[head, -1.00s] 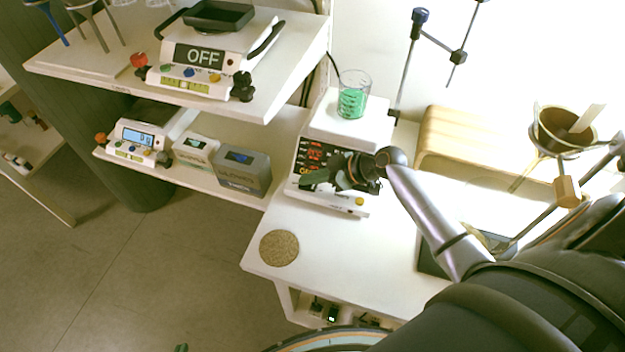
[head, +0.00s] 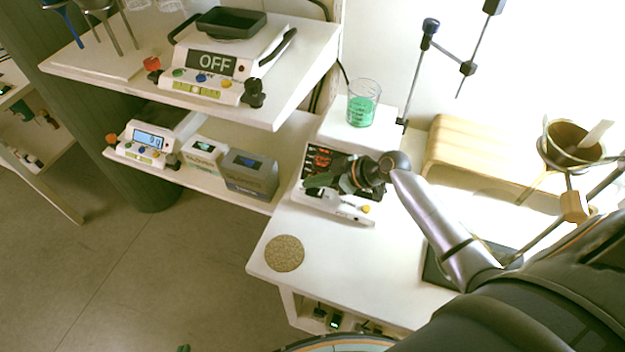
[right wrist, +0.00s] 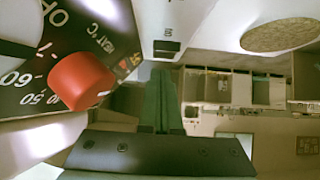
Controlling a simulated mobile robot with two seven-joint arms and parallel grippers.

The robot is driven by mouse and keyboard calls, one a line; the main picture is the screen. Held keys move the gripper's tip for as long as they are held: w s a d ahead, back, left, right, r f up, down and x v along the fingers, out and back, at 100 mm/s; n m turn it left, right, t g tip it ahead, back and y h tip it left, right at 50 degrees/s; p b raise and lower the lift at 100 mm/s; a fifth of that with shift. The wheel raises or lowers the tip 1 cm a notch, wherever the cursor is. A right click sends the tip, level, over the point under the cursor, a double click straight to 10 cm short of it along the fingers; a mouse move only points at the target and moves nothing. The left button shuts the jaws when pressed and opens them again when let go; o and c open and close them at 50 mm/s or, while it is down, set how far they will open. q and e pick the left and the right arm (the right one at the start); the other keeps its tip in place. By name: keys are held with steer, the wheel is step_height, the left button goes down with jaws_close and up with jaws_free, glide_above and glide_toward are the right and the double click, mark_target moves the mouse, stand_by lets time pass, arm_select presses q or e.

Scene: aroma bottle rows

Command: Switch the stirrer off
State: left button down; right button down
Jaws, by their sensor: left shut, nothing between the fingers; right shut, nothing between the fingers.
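The stirrer (head: 348,131) is a white device on the right-hand bench with a beaker of green liquid (head: 362,104) on its top plate. Its dark front panel shows red marks and is partly hidden by my right gripper (head: 308,183). In the right wrist view a red knob (right wrist: 82,80) sits on a dark dial with OFF, 50, 60 and HEAT °C markings. My right gripper's fingers (right wrist: 163,100) are shut and empty, just right of the knob, with a gap visible in the picture. Only a small green tip of my left gripper (head: 183,348) shows at the bottom edge, shut.
A scale reading OFF (head: 212,63) stands on the upper left shelf. Another scale (head: 148,140) and two boxes (head: 250,173) stand on the lower shelf. A round cork mat (head: 284,253) lies on the bench front.

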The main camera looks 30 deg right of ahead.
steer(key=p+v, duration=0.4)
steer(key=v, duration=0.7)
steer(key=shift+s+d+r+p, duration=0.2)
steer(key=shift+s+p, duration=0.05)
steer(key=shift+p, duration=0.15)
